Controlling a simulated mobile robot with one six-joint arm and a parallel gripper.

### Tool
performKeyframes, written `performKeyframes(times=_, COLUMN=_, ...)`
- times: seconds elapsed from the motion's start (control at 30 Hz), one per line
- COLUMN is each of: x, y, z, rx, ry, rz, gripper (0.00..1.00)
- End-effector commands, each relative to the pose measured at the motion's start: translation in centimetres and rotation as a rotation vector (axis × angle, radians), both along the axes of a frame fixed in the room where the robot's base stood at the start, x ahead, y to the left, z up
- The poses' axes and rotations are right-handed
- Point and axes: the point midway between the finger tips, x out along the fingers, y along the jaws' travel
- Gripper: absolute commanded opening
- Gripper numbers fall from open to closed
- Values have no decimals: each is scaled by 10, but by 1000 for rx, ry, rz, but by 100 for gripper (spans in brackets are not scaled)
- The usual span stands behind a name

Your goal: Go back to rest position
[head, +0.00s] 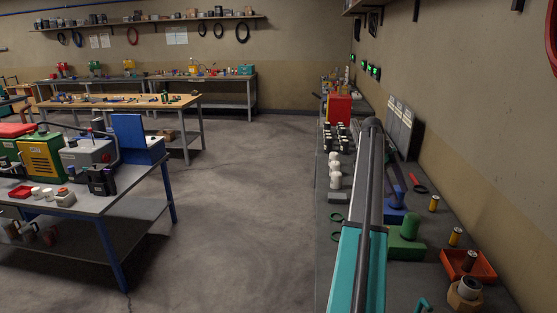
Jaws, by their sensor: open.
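A long teal and dark grey bar, which looks like part of my arm, runs from the bottom edge up over the right-hand workbench (333,262). Its far end is a dark rounded joint. I cannot make out any gripper fingers, so my gripper is not in view. No oil drum can be made out in the head view.
The right-hand bench holds white cylinders (335,172), a red box (339,108), a green part (408,238) and a red tray (481,264). A blue-legged table (140,183) with machines stands left. Wooden-topped benches (120,100) stand behind. The concrete floor (235,210) between is clear.

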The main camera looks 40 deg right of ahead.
Motion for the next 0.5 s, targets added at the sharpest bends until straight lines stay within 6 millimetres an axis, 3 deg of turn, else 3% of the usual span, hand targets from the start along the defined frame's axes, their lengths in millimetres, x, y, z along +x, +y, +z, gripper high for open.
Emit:
performKeyframes(times=0.27, x=23, y=19, z=-20, rx=35, ry=-10, rz=94, gripper=70)
performKeyframes(times=0.5, x=84, y=74, z=-69, rx=130, ry=-31, rz=358, gripper=70)
